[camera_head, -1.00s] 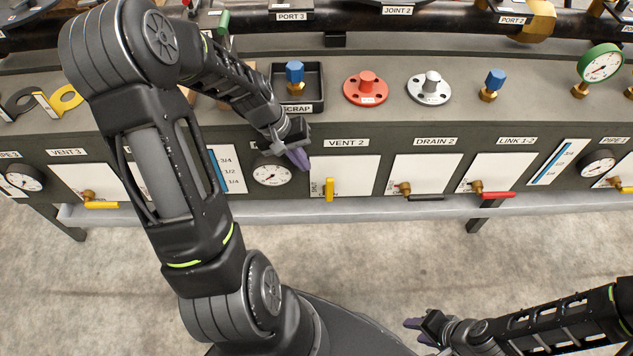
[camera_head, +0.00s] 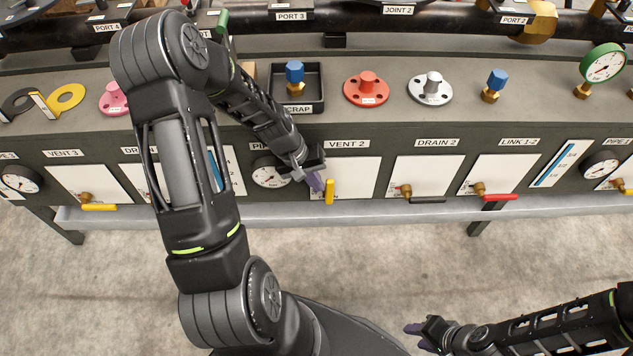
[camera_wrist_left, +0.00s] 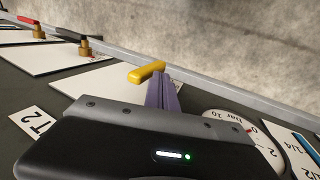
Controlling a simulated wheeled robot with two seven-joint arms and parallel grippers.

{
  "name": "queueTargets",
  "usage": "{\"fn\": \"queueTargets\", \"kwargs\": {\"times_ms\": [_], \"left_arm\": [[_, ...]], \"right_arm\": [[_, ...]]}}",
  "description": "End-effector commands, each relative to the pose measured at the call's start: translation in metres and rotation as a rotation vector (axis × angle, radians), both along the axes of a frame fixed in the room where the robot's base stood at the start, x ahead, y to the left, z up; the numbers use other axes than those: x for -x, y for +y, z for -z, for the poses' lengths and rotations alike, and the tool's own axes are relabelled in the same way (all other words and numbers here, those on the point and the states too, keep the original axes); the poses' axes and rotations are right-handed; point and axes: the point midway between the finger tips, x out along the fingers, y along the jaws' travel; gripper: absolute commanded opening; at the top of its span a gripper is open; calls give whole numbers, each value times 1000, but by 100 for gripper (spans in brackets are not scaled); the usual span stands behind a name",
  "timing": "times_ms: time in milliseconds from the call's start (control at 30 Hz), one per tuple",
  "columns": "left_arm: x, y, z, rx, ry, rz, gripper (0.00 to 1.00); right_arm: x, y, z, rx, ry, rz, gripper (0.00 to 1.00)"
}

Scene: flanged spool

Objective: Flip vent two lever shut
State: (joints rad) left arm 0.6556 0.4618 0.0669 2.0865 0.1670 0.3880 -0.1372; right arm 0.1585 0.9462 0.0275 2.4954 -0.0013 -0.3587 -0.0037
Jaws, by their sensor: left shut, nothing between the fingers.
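The vent two lever (camera_head: 330,191) is a short yellow handle below the "VENT 2" label (camera_head: 347,144), standing upright in front of its white plate (camera_head: 358,172). The lever also shows in the left wrist view (camera_wrist_left: 147,71), near the fingertips. My left gripper (camera_head: 317,184) is shut and empty, just left of the lever in the head view. Its purple fingers (camera_wrist_left: 162,92) seem very close to the lever, but I cannot tell whether they touch it. My right gripper (camera_head: 414,335) is low at the bottom right, away from the panel; its jaw opening is unclear.
A round gauge (camera_head: 268,174) is left of vent two, partly behind my left gripper. To the right are the Drain 2 lever (camera_head: 427,200), black, and the Link 1-2 lever (camera_head: 500,197), red, both horizontal. A grey rail (camera_head: 380,213) runs below the levers.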

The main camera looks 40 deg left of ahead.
Motion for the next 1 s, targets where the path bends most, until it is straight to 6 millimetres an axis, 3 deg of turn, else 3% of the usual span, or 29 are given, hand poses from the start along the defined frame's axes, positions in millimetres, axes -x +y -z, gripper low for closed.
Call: {"fn": "queueTargets", "kwargs": {"times_ms": [667,1000], "left_arm": [[-4,-7,-4,-59,46,4,0],[-12,-18,-11,-149,112,10,0]], "right_arm": [[0,0,-19,0,0,0,36],[0,0,-48,0,0,0,36]]}}
